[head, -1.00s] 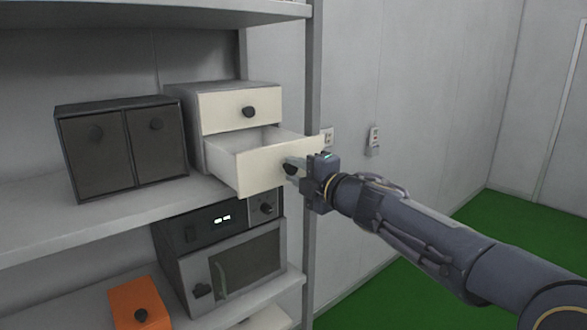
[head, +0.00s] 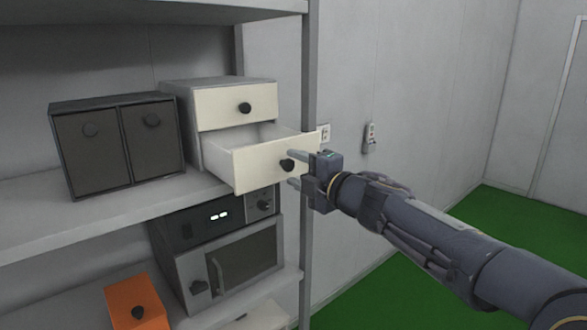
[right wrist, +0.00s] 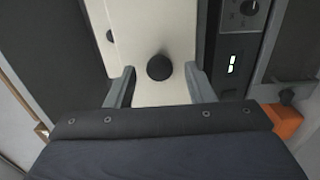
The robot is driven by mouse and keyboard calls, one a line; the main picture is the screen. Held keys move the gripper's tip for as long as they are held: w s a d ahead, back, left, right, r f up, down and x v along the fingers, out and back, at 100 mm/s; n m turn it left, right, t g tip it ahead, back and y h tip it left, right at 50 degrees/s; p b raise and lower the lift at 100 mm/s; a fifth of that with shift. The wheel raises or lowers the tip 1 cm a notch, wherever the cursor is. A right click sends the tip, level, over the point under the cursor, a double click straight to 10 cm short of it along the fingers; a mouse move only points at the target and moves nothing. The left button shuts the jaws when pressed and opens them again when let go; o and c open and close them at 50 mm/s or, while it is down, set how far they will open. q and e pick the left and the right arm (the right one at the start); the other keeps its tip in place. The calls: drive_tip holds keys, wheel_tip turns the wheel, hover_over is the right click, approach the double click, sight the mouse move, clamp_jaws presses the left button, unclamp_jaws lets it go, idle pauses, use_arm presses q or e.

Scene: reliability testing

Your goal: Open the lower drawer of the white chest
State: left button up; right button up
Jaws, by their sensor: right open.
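The white chest (head: 193,125) stands on the middle shelf with two drawers. Its upper drawer (head: 236,107) is closed. Its lower drawer (head: 262,163) is pulled well out, and its empty-looking inside shows. The lower drawer's dark round knob (head: 288,165) is on its front. My right gripper (head: 292,168) is open in front of that knob, with one finger above and one below it in the head view. In the right wrist view, the knob (right wrist: 160,67) lies between the two spread fingers (right wrist: 160,90), touching neither. My left gripper is not in view.
A dark two-door cabinet (head: 122,145) stands left of the chest. A microwave (head: 232,262) and an orange box (head: 137,303) are on the shelf below. A shelf post (head: 310,130) rises right of the chest. The green floor (head: 375,292) at right is clear.

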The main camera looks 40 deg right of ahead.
drive_tip(key=s, duration=0.6)
drive_tip(key=shift+s+d, duration=0.2)
drive_tip(key=s+a+f+m+g+h, duration=0.1)
drive_tip(key=s+f+m+g+h, duration=0.25)
drive_tip(key=f+m, duration=0.45)
drive_tip(key=s+a+f+m+g+h, duration=0.2)
drive_tip(key=s+f+m, duration=0.3)
drive_tip(key=m, duration=0.4)
drive_tip(key=s+a+f+m+g+y, duration=0.3)
drive_tip(key=s+a+f+g+y, duration=0.4)
drive_tip(key=s+a+f, duration=0.4)
drive_tip(key=a+f, duration=0.2)
drive_tip(key=a, duration=0.2)
drive_tip(key=shift+f+m+y, duration=0.15)
drive_tip(key=shift+m+y, duration=0.15)
drive_tip(key=shift+y, duration=0.05)
drive_tip(key=shift+s, duration=0.1)
idle(0.6)
